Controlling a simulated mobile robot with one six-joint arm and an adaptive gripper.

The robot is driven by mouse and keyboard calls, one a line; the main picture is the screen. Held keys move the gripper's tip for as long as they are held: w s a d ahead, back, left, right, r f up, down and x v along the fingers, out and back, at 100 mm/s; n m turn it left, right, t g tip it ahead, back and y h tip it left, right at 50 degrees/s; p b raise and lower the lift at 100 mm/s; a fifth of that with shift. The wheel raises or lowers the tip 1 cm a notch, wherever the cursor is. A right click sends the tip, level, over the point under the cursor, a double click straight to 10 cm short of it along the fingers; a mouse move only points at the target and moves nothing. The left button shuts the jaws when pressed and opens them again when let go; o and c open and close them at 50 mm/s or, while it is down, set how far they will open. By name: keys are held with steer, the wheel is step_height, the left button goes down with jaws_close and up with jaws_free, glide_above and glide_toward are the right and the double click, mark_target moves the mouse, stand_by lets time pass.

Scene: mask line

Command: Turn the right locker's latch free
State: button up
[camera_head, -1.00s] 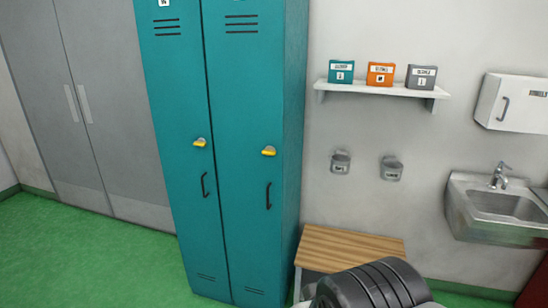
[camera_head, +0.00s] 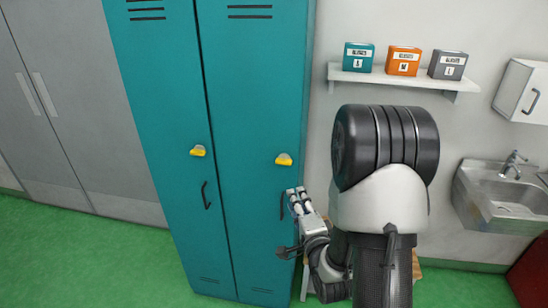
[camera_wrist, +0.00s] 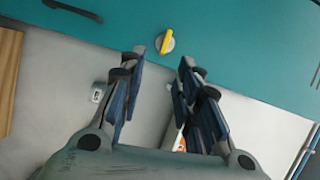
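The right locker (camera_head: 256,90) is a tall teal door, closed. Its latch (camera_head: 284,159) is a yellow lever on a round pale base, lying roughly level above a black handle (camera_head: 282,206). My gripper (camera_head: 297,191) is below and slightly right of the latch in the head view, near the locker's right edge. In the wrist view, the fingers of my gripper (camera_wrist: 160,62) are spread with nothing between them. The latch (camera_wrist: 165,42) shows just beyond the fingertips, between their lines, apart from them.
The left locker (camera_head: 160,90) has its own yellow latch (camera_head: 198,151). A wall shelf (camera_head: 390,79) holds teal, orange and grey boxes. A sink (camera_head: 500,190) is at the right. My arm hides much of the bench. Green floor is open at the left.

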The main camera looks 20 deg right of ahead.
steer(key=m, duration=0.1)
glide_toward(284, 164)
steer(key=shift+t+h, duration=0.3)
steer(key=shift+t, duration=0.1)
steer(key=x, duration=0.8)
steer(key=shift+w+f+b, duration=0.35)
steer(key=shift+f, duration=0.05)
steer(key=shift+c, duration=0.3)
jaws_close()
